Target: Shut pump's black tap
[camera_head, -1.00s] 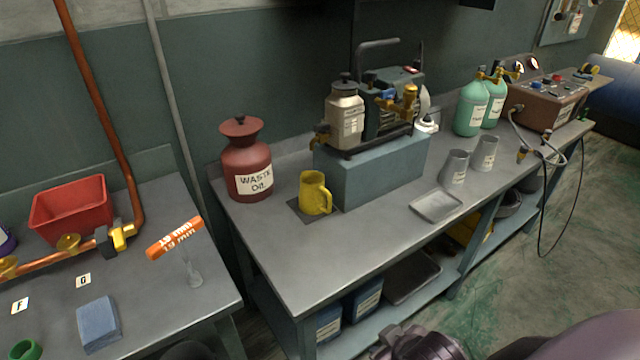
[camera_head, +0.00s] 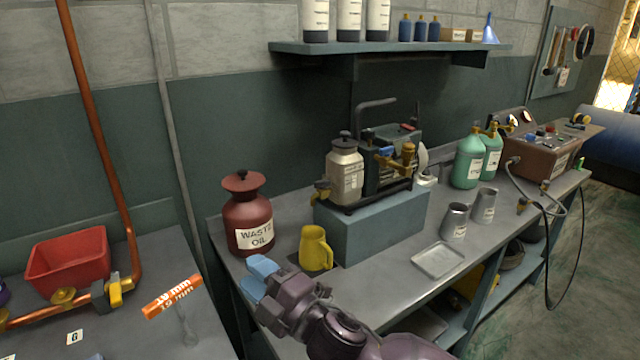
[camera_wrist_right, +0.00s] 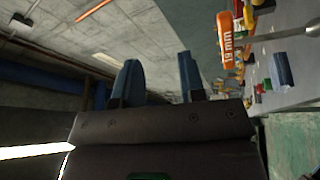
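The pump (camera_head: 385,165) stands on a blue-grey block (camera_head: 372,222) at the back of the bench, with a silver canister (camera_head: 346,178) at its left. Brass fittings (camera_head: 398,160) sit on its front. A small black knob (camera_head: 367,136) shows on its top, and another black cap tops the canister; I cannot tell which is the black tap or how it is set. My right gripper (camera_head: 258,277) is in front of the yellow jug, left of and below the pump, touching nothing visible. Its blue fingers stand apart and empty in the right wrist view (camera_wrist_right: 160,78). My left gripper is not in view.
A waste oil can (camera_head: 247,215) and a yellow jug (camera_head: 315,248) stand left of the block. A metal tray (camera_head: 438,261), grey cups (camera_head: 455,221) and green cylinders (camera_head: 468,160) are to its right. A shelf (camera_head: 390,47) overhangs behind the pump.

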